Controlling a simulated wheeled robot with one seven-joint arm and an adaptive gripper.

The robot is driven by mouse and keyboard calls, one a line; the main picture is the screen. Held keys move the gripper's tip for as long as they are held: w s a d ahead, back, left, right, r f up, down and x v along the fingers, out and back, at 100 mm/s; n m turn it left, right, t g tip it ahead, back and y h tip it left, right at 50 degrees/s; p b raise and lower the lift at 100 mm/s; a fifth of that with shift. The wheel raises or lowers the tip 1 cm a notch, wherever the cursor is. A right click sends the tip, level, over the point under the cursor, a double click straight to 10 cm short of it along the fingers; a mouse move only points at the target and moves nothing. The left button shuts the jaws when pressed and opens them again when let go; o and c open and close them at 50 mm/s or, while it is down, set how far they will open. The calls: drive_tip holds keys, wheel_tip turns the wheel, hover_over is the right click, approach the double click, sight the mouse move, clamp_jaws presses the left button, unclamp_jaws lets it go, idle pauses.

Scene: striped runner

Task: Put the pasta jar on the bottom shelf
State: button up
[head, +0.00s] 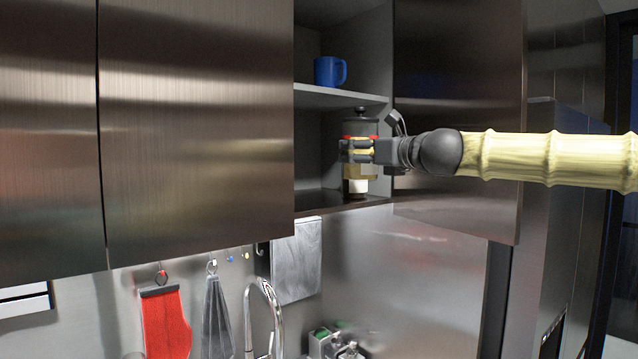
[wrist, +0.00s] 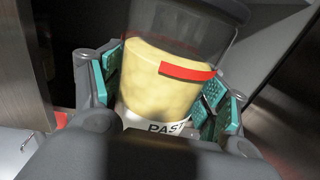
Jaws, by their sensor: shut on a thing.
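The pasta jar (head: 357,173) is upright in the open cabinet, with a dark lid, a clear upper part, yellow contents and a pale base. My gripper (head: 348,151) is shut around its middle, coming in from the right. In the wrist view the jar (wrist: 160,85) sits between the teal finger pads, with a red stripe and a label partly reading "PAST". The jar's base is just above or on the bottom shelf (head: 318,201), near its front right; I cannot tell whether they touch.
A blue mug (head: 330,71) stands on the upper shelf (head: 325,97), above the jar. The open cabinet door (head: 455,205) is on the right, behind my arm. The bottom shelf looks clear left of the jar. A faucet (head: 265,300) and hanging red cloth (head: 165,320) are below.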

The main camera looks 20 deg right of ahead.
drive_tip(key=a+b+x, duration=0.1)
drive_tip(key=b+x, duration=0.4)
drive_tip(key=x, duration=0.9)
drive_tip(key=f, duration=0.2)
drive_tip(key=f+p, duration=0.1)
drive_tip(key=f, duration=0.1)
drive_tip(key=shift+w+a+f, duration=0.15)
drive_tip(key=shift+a+f, duration=0.05)
drive_tip(key=shift+f, duration=0.7)
drive_tip(key=shift+w+d+f+p, duration=0.25)
drive_tip(key=shift+d+f+p, duration=0.05)
drive_tip(key=shift+f+p, duration=0.3)
drive_tip(key=shift+s+a, duration=0.1)
drive_tip(key=shift+a, duration=0.25)
drive_tip(key=shift+f, duration=0.15)
drive_tip(key=o, duration=1.6)
drive_tip(key=shift+d, duration=0.2)
drive_tip(key=shift+c, duration=0.2)
drive_tip(key=shift+a, duration=0.15)
